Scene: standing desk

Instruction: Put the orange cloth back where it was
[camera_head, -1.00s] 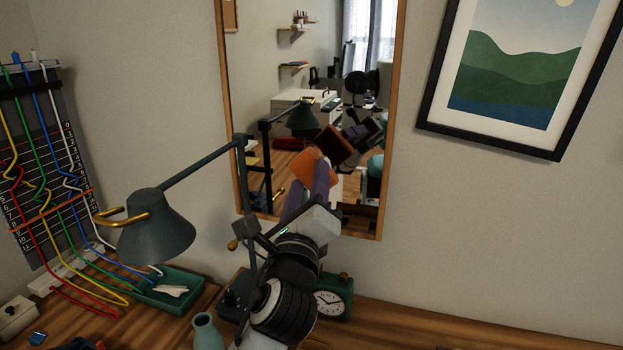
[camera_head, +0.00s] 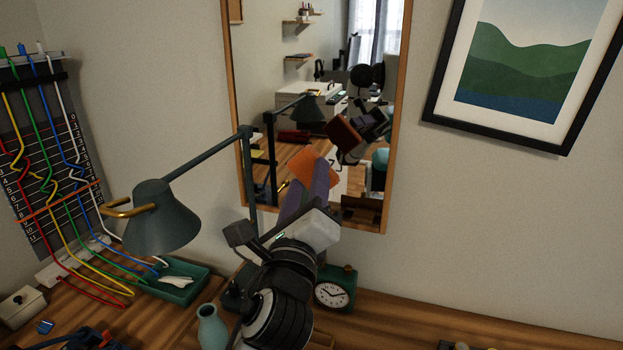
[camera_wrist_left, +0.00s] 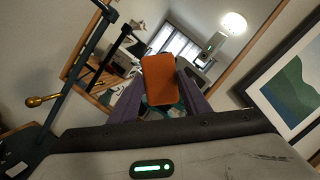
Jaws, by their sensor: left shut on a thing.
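The orange cloth (camera_head: 306,166) is a small flat, stiff-looking piece at the tips of my left gripper (camera_head: 315,183), in front of the wall mirror. In the left wrist view the cloth (camera_wrist_left: 160,79) stands upright between the two purple fingers of my left gripper (camera_wrist_left: 162,98), which is shut on it. The cloth is held up in the air, and its gap to the mirror glass is hard to tell. A darker, red-brown reflection of it shows in the mirror. My right gripper is not in view.
The wood-framed mirror (camera_head: 388,200) is behind the gripper. A teal desk lamp (camera_head: 160,222) stands left of my arm. A green clock (camera_head: 350,280), a teal vase (camera_head: 211,330) and a green tray (camera_head: 196,275) are on the desk close by. The desk right of the clock (camera_head: 400,317) looks mostly clear.

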